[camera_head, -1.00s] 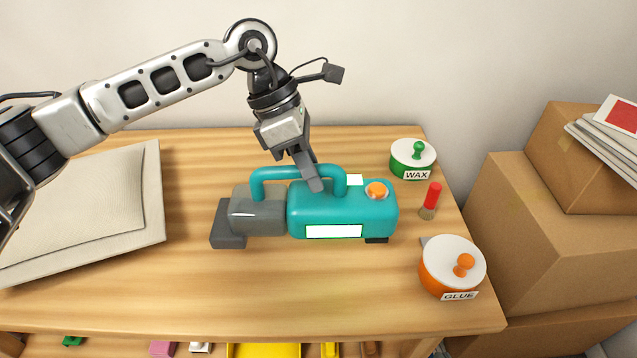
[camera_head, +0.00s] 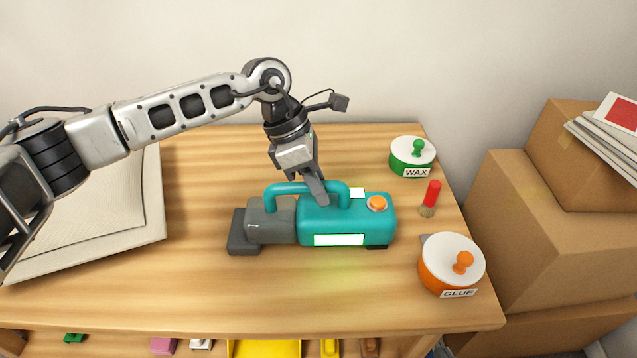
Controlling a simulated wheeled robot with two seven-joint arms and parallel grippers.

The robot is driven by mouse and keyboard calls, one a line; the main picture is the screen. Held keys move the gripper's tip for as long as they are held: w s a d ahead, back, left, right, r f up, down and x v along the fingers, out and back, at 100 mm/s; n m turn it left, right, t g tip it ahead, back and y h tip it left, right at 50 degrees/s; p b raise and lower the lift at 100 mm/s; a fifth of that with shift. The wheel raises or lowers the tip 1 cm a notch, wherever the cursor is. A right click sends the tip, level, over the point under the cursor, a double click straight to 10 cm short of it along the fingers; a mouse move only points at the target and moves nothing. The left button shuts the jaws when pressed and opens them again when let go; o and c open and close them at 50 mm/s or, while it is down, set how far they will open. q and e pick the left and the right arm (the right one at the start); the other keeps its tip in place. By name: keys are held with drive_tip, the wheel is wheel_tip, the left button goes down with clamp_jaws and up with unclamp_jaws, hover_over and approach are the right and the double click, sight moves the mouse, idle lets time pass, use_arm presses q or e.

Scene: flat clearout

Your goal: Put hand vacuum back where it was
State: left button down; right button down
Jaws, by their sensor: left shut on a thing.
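The hand vacuum (camera_head: 346,226) has a teal body, a grey nozzle end pointing left, an orange button on top and a white label on its front. It is over the middle of the wooden table; I cannot tell whether its underside touches the top. My left gripper (camera_head: 316,192) reaches down from above and is shut on the vacuum's teal handle. The fingers partly cover the handle. My right gripper is not in view.
A green wax pot (camera_head: 405,162), a red-tipped brush (camera_head: 430,198) and an orange glue pot (camera_head: 441,275) stand along the table's right side. A beige panel (camera_head: 110,235) lies at left. Cardboard boxes (camera_head: 553,235) are right of the table (camera_head: 200,285). The front middle is clear.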

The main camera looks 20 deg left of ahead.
sight(293, 200)
use_arm(q)
drive_tip(key=c, duration=1.3)
unclamp_jaws()
drive_tip(key=shift+r, duration=0.2)
drive_tip(key=v, duration=1.1)
drive_tip(key=shift+a+r, duration=0.25)
drive_tip(key=shift+r, duration=0.1)
